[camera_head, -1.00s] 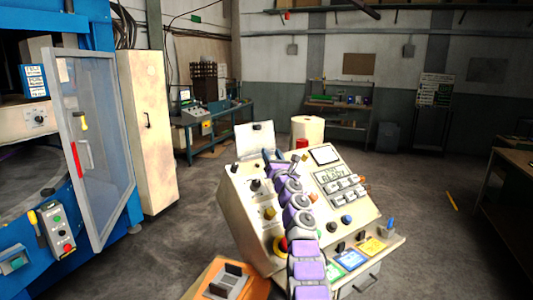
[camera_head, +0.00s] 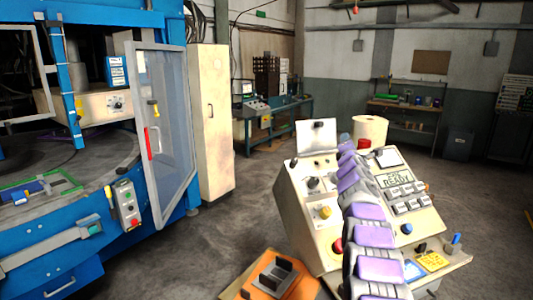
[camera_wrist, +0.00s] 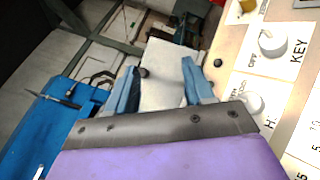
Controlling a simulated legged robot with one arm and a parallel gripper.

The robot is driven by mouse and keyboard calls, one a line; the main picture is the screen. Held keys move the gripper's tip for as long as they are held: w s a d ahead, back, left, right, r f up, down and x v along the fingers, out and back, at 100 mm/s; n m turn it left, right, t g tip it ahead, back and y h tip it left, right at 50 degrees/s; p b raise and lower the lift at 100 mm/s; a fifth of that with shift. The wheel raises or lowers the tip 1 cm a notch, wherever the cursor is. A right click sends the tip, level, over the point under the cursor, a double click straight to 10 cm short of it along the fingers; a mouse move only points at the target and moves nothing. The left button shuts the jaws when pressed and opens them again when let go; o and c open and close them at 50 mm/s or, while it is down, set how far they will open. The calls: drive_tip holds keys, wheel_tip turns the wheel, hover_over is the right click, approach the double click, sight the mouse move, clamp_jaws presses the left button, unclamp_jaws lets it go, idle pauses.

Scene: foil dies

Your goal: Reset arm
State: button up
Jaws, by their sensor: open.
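My gripper (camera_wrist: 160,88) shows in the wrist view with two blue fingers spread apart and nothing between them. A pale panel lies beyond the fingers. Labelled console knobs, one marked KEY (camera_wrist: 272,44), are close at the right of that view. In the head view my purple and grey arm reaches up over the cream control console (camera_head: 300,205). The arm's far end is near the top of the console, and the fingers cannot be made out there. The console's small screen reads READY (camera_head: 398,181).
A blue machine (camera_head: 100,215) with an open clear door (camera_head: 168,130) stands at the left. A cream cabinet (camera_head: 210,120) is beside it. An orange box (camera_head: 272,280) is at the bottom, near the console. Bare floor (camera_head: 235,225) lies between machine and console.

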drive_tip(key=s+a+f+m+g+y, duration=0.1)
drive_tip(key=s+a+f+m+g, duration=0.4)
drive_tip(key=s, duration=2)
drive_tip(key=s+a+f+m+g+y, duration=0.1)
drive_tip(key=s+a+f+m+g, duration=0.5)
drive_tip(key=s, duration=1.9)
drive_tip(key=s+a+f+m+g+y, duration=0.2)
drive_tip(key=s+a+f+m+g, duration=0.3)
drive_tip(key=s, duration=2.1)
wheel_tip(320, 180, down, 7)
drive_tip(key=m+g, duration=0.4)
drive_tip(key=m, duration=0.1)
drive_tip(key=shift+a+m, duration=0.15)
drive_tip(key=shift+m, duration=0.15)
drive_tip(key=shift+o, duration=0.3)
drive_tip(key=shift+r, duration=0.1)
